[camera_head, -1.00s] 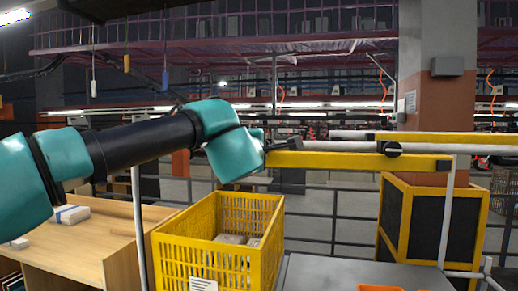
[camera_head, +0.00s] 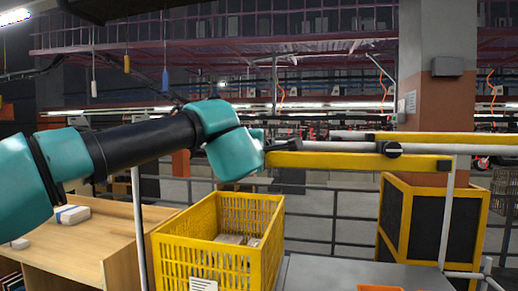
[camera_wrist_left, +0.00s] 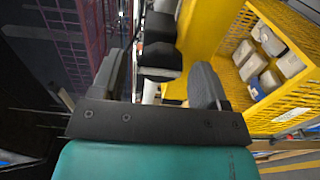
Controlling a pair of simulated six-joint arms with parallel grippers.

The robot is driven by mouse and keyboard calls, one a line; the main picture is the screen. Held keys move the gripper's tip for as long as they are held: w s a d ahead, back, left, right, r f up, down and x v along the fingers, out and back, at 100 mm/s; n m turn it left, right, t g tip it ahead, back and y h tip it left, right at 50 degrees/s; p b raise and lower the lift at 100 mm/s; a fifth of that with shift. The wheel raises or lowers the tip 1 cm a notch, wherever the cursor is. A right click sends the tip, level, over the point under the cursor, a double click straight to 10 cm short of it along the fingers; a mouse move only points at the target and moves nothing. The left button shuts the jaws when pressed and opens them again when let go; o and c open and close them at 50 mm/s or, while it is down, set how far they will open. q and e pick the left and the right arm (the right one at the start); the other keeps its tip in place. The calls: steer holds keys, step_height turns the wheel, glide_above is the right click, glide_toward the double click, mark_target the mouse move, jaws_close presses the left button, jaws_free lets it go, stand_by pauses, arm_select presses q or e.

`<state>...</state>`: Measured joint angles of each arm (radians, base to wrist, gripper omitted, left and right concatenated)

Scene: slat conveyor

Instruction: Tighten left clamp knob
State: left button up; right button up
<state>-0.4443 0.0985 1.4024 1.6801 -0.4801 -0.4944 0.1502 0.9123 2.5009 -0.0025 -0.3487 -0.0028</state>
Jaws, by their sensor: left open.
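My left gripper (camera_head: 284,145) reaches in from the left to the left end of a yellow rail (camera_head: 335,160). In the left wrist view its two dark fingers (camera_wrist_left: 157,85) stand apart, open. A black knob (camera_wrist_left: 160,62) shows between and just beyond them, beside the yellow rail (camera_wrist_left: 205,30). I cannot tell whether the fingers touch it. In the head view this knob is not clearly told from the dark fingers. Another round black knob (camera_head: 392,149) sits farther right along the rail. My right gripper is not in view.
A yellow crate (camera_head: 185,250) holding several boxes stands below my left gripper. A wooden shelf unit (camera_head: 110,238) is at the left. A grey surface (camera_head: 325,273) with an orange item (camera_head: 380,288) lies below the rail. A dark yellow-framed bin (camera_head: 405,215) stands at the right.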

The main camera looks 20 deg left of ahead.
arm_select(q)
steer(key=s, duration=1.7)
steer(key=shift+s+d, duration=0.2)
steer(key=shift+d, duration=0.1)
steer(key=w+f+m+g, duration=0.1)
steer(key=w+f+m, duration=0.3)
steer(key=f, duration=0.7)
steer(key=w+f+m+g, duration=0.2)
steer(key=w+f, duration=0.5)
steer(key=f, duration=0.4)
steer(key=w+f+m+g, duration=0.15)
steer(key=w+f, duration=0.35)
steer(key=f, duration=0.7)
step_height(320, 180, down, 19)
steer(key=s+a+m+g+h, duration=0.1)
steer(key=a+m+g, duration=0.15)
steer(key=m, duration=0.25)
steer(key=s+a+f+m+g+h, duration=0.1)
steer(key=s+f+g, duration=0.4)
steer(key=s+f, duration=0.6)
steer(key=s+a+f+m+g+h, duration=0.1)
steer(key=s+f+g, duration=0.4)
steer(key=s+f, duration=0.7)
step_height(320, 180, down, 6)
steer(key=shift+a+r+m+h, duration=0.2)
steer(key=shift+r+m+h, duration=0.05)
steer(key=shift+m+h, duration=0.65)
